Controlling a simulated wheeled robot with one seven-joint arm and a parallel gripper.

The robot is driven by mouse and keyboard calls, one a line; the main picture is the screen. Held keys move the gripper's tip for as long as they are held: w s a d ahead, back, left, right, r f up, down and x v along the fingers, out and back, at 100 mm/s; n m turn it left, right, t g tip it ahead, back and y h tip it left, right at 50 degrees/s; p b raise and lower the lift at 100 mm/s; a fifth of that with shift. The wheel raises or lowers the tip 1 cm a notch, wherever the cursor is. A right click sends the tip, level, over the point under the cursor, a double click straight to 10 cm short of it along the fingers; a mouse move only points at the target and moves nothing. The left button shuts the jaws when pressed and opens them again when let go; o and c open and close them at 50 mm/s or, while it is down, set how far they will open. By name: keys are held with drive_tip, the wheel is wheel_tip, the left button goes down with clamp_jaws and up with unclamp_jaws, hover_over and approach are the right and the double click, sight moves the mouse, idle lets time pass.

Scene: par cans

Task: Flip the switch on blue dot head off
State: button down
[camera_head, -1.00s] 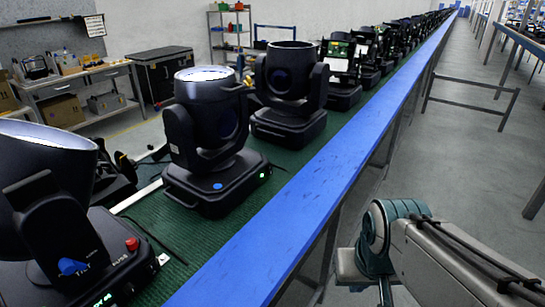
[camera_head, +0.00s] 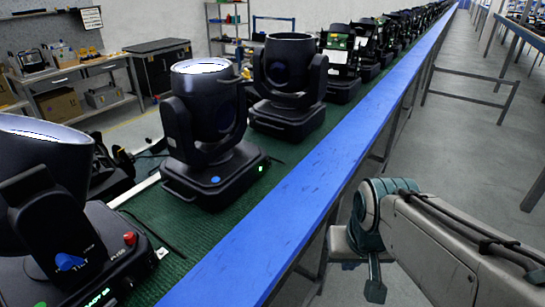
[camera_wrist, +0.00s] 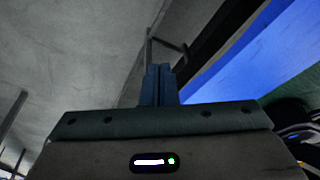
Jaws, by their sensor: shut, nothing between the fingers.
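The blue dot head (camera_head: 205,115) is a black moving-head lamp standing upright on the green bench mat in the head view. A round blue dot (camera_head: 215,180) is on the front of its base. A small green light (camera_head: 260,168) glows at the base's right corner; the switch itself is too small to make out. My gripper (camera_head: 375,290) hangs down at the bottom of the head view, right of the bench and apart from the lamp. In the wrist view its blue fingers (camera_wrist: 158,85) are together and empty, with floor and the bench's blue edge beyond.
Another head (camera_head: 288,85) stands behind, in a long row. The blue bench edge (camera_head: 300,195) runs between lamps and arm. The grey aisle floor (camera_head: 450,140) is mostly clear.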

sight(269, 163)
drive_tip(key=w+a+r+m+t, duration=0.1)
drive_tip(key=w+a, duration=0.2)
drive_tip(key=w, duration=0.6)
drive_tip(key=w+a+r+m+t+y+p, duration=0.1)
drive_tip(key=w+a+r+m, duration=0.1)
drive_tip(key=w, duration=0.7)
drive_tip(key=w+a+r+m+t+y, duration=0.1)
drive_tip(key=w+a, duration=0.3)
drive_tip(key=w, duration=0.5)
drive_tip(key=shift+r+m, duration=0.6)
drive_tip(key=shift+r, duration=0.15)
drive_tip(key=shift+w+a+f, duration=0.1)
drive_tip(key=p+x, duration=0.2)
drive_tip(key=x, duration=0.8)
drive_tip(key=shift+w, duration=0.1)
drive_tip(key=a, duration=0.1)
drive_tip(key=w+a+p, duration=0.1)
drive_tip(key=shift+w+a, duration=0.3)
drive_tip(key=shift+a, duration=0.05)
drive_tip(key=shift+w+a+f, duration=0.1)
drive_tip(key=shift+w+a, duration=0.2)
drive_tip(key=shift+f, duration=0.1)
